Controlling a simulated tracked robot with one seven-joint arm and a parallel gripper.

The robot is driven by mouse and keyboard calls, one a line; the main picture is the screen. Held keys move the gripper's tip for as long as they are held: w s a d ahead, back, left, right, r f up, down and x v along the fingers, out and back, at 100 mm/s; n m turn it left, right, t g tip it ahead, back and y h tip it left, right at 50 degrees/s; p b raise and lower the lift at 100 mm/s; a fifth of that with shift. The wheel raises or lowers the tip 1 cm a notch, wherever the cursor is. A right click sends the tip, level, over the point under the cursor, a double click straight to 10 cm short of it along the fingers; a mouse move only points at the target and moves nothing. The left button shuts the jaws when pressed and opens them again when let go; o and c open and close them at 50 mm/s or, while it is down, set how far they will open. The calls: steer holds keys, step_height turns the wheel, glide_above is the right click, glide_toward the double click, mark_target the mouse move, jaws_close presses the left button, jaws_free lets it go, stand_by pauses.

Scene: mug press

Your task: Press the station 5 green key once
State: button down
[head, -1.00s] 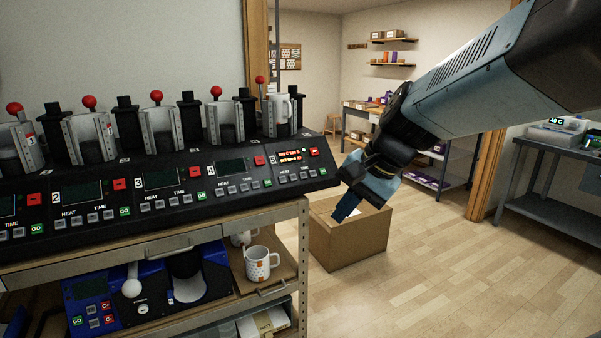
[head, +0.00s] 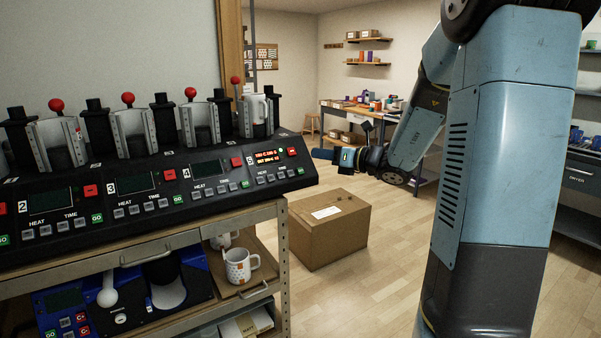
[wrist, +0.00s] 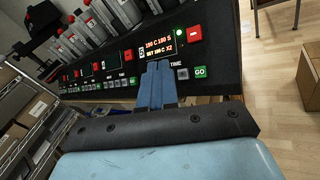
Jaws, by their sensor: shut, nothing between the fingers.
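The station 5 panel is at the right end of the black console (head: 215,205). Its lit display (head: 268,156) also shows in the wrist view (wrist: 160,48), reading "150 C 180 S" and "SET 150 C X2". The station 5 green key (head: 300,171) is at the panel's lower right corner. In the wrist view this key (wrist: 200,72) is marked GO and lies right of my fingertips. My gripper (head: 318,154) is shut and empty, its blue fingers pointing left at the console's right end. In the wrist view the fingertips (wrist: 159,64) overlap the panel below the display; contact cannot be told.
A red minus key (head: 292,152) is right of the display. A white mug (head: 258,112) sits in the station 5 press. A closed cardboard box (head: 335,240) stands on the floor right of the bench. Mugs (head: 240,266) stand on the shelf below.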

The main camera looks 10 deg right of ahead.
steer(key=shift+w+d, duration=0.15)
steer(key=shift+w+a+f, duration=0.35)
steer(key=shift+w+f, duration=0.65)
steer(key=shift+w+a+f, duration=0.3)
steer(key=shift+w+f, duration=0.75)
steer(key=shift+w+a+f, duration=0.35)
steer(key=shift+w+f, duration=0.65)
steer(key=shift+w+a+f, duration=0.2)
steer(key=shift+w+f, duration=0.3)
steer(key=shift+w, duration=0.05)
stand_by(1.3)
stand_by(0.4)
steer(key=shift+s+d+r, duration=0.2)
steer(key=shift+s+r, duration=0.4)
steer(key=shift+s+d+r, duration=0.3)
steer(key=shift+s+r, duration=0.55)
steer(key=shift+s, duration=0.05)
steer(key=shift+s+d+r, duration=0.25)
steer(key=shift+s+r, duration=0.6)
